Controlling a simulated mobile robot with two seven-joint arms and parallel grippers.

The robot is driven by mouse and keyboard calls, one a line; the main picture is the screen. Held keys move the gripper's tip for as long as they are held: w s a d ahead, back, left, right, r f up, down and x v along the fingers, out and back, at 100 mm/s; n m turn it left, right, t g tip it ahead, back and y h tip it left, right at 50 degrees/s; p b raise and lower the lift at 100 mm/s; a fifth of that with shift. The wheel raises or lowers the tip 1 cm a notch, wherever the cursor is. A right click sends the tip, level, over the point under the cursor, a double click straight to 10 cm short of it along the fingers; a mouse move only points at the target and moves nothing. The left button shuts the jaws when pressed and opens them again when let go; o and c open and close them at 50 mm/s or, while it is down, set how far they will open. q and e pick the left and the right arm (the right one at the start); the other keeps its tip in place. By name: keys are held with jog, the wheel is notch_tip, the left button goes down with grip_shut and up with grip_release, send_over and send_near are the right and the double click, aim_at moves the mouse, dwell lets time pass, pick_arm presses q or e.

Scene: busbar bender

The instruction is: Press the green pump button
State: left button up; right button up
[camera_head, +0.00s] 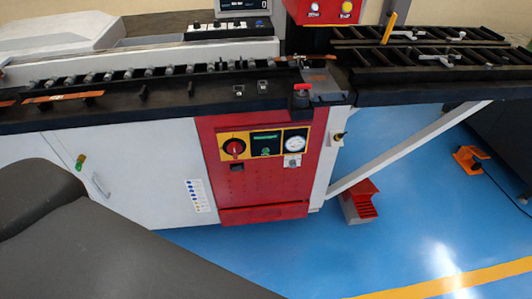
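The red front panel (265,190) of the machine faces me in the middle of the head view. A yellow-framed control plate sits on it. In the plate's dark middle section is a small round green button (265,152), under a lit green label (265,137). A red rotary knob (235,148) is left of the button, and a round white gauge (295,143) is right of it. Nothing covers the button. Neither gripper is in view. A large dark grey shape, probably part of my arm, fills the lower left.
A red knob (301,90) stands on the black bench above the panel. A red box (325,10) with round buttons hangs at the top. A diagonal white brace (410,148) runs right of the panel. A red and grey step-like object (360,205) and an orange pedal (470,158) are on the blue floor.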

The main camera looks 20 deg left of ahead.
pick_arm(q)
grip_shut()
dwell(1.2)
